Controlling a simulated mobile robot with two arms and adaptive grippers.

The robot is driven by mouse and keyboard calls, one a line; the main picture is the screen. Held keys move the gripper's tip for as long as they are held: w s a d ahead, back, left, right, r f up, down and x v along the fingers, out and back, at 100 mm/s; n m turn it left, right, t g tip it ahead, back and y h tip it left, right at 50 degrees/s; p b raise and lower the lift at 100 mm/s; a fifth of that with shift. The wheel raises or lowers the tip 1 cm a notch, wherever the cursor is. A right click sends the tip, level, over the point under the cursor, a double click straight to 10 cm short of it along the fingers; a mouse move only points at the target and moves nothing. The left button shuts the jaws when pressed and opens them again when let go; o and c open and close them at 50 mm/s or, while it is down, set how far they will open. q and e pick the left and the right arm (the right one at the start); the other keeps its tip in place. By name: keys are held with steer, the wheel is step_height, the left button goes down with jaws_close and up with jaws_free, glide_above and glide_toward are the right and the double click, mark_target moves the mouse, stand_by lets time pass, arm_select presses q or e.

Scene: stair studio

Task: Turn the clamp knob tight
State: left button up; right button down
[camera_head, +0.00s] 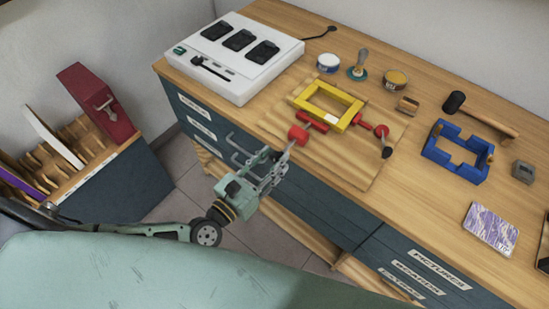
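A yellow rectangular frame (309,107) lies on a wooden board on the bench. Red clamp parts sit on both sides of it. On the near left is a red cylindrical knob (298,134), joined to a red bar (313,121). On the right is a red round part (381,131) with a dark handle end (387,151). My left gripper (277,154), pale green with grey fingers, is just below and left of the red cylindrical knob, at the bench's front edge. Its fingers look spread and hold nothing. My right gripper is not in view.
A white console (270,72) stands at the back left. Tins (328,63), a brush (360,64), a mallet (482,114) and a blue frame (456,169) stand on the bench. A red box (92,99) stands in the left rack.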

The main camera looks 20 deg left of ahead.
arm_select(q)
steer(key=shift+c, duration=1.4)
steer(key=c, duration=0.7)
steer(key=shift+a+r, duration=0.1)
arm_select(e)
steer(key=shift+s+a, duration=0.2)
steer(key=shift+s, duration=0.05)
arm_select(q)
steer(key=shift+m, duration=0.3)
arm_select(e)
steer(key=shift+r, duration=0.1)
